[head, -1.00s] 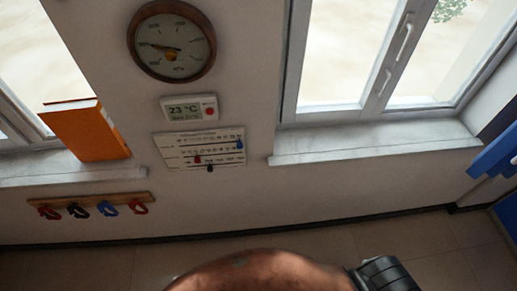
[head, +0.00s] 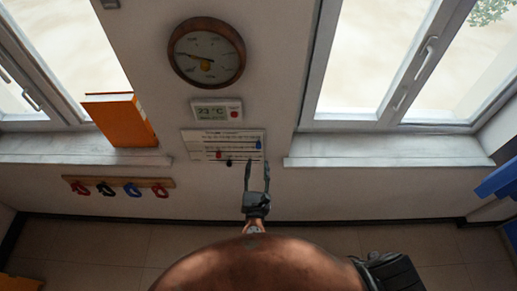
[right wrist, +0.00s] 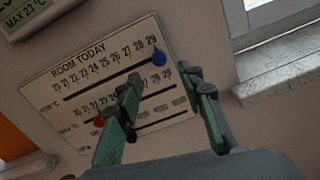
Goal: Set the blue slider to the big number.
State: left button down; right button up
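The white panel (head: 194,146) on the wall reads "ROOM TODAY" in the right wrist view (right wrist: 45,92) and has several slotted number scales. The blue slider (head: 258,145) is at the right end of the top slot, by the 29 in the right wrist view (right wrist: 158,67). A red slider (head: 219,155) is at the left of a lower slot, and a black slider (head: 228,163) is at the bottom. My right gripper (head: 257,166) is open and empty just below the blue slider; in the right wrist view (right wrist: 166,88) its fingertips point at the panel, the slider showing between and beyond them.
A digital thermometer (head: 217,110) and a round dial (head: 206,52) hang above the panel. An orange book (head: 121,120) stands on the left sill, above a hook rail (head: 118,182). A right window sill (head: 385,151) juts out near the panel. The wall below the panel is clear.

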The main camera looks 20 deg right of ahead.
aim_at(259, 148)
jog(key=p+x, duration=0.1)
jog(key=x, duration=0.6)
jog(key=shift+w, duration=0.25)
grip_shut()
dwell(0.5)
